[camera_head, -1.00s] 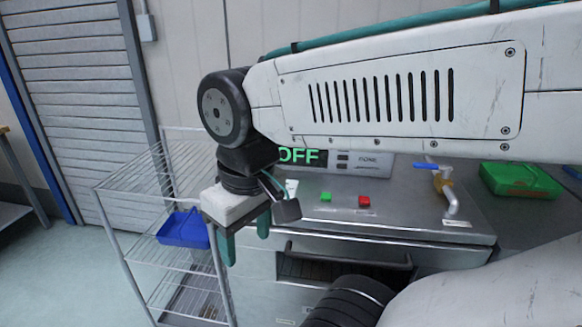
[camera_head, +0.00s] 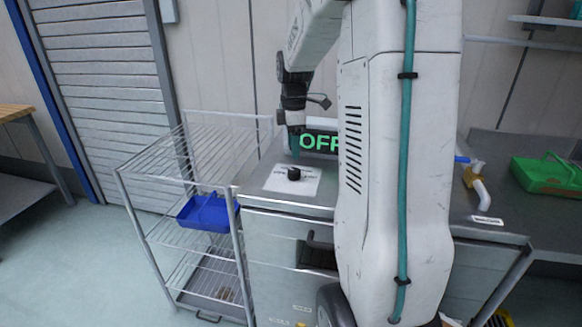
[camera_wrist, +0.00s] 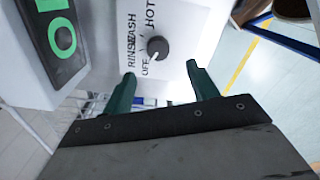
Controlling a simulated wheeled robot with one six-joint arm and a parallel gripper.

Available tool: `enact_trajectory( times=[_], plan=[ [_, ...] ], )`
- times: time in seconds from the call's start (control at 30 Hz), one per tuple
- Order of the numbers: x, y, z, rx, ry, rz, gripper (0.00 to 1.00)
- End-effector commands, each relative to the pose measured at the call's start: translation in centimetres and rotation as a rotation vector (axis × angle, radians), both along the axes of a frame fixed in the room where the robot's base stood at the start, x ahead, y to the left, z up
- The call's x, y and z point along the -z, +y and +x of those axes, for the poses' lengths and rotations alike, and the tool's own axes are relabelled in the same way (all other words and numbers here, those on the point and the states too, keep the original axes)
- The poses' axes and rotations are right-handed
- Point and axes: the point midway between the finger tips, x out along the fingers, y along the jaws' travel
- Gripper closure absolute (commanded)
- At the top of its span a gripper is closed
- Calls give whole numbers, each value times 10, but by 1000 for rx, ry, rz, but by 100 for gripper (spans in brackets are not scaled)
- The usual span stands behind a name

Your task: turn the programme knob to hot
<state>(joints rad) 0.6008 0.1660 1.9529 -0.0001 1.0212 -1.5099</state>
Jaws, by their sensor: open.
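The programme knob (camera_head: 293,174) is a small black dial on a white label plate (camera_head: 278,186) on top of the steel machine, at its left end. In the wrist view the knob (camera_wrist: 157,47) sits among the words OFF, RINSE, WASH and HOT, and its pale pointer mark is turned toward OFF. My gripper (camera_wrist: 158,75) has two green fingers, spread apart and empty, with the knob beyond and between their tips. In the head view my gripper (camera_head: 295,146) hangs above and behind the knob, apart from it. The display (camera_head: 318,142) reads OFF in green, partly hidden by my arm.
A wire rack (camera_head: 150,172) with a blue bin (camera_head: 207,213) stands left of the machine. A tap (camera_head: 476,182) with a blue lever and a green tote (camera_head: 548,175) are on the right. My arm hides the middle of the machine top.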

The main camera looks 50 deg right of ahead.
Motion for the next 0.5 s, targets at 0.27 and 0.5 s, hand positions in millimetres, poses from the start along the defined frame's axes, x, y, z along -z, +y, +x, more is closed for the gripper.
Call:
enact_trajectory(
  times=[0.27,0.5],
  plan=[
    [35,-4,1,-17,5,2,41],
    [69,-4,1,-16,3,1,41]
  ],
)
